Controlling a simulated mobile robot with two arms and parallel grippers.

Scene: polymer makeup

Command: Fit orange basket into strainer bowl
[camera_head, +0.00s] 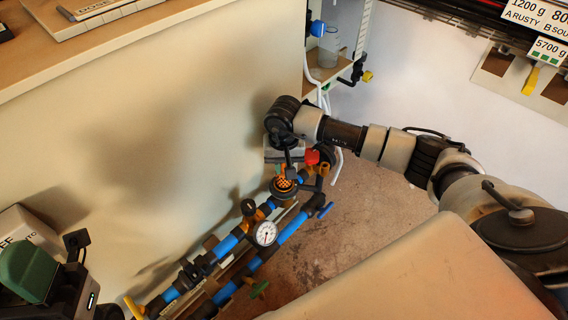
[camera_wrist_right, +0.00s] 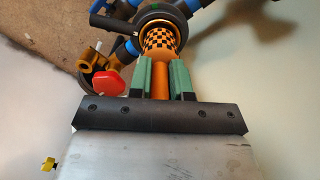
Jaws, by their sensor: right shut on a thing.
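The orange basket (camera_wrist_right: 158,40) has a dark checkered mesh and a plain orange stem. My right gripper (camera_wrist_right: 163,66) is shut on the stem, which lies between its green fingers. The basket's far end is at the dark round mouth of the strainer bowl (camera_wrist_right: 172,16); the wrist view does not clearly show how deep it sits. In the head view, the basket (camera_head: 284,185) shows orange at the strainer bowl's dark ring (camera_head: 283,194), just below my right gripper (camera_head: 287,168).
Blue pipes (camera_head: 293,238) with a pressure gauge (camera_head: 265,233) run along the cream wall. A red knob (camera_head: 312,157) and brass fittings (camera_wrist_right: 90,58) are close beside the bowl. A shelf with a glass beaker (camera_head: 329,50) stands behind. Brown floor lies to the right.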

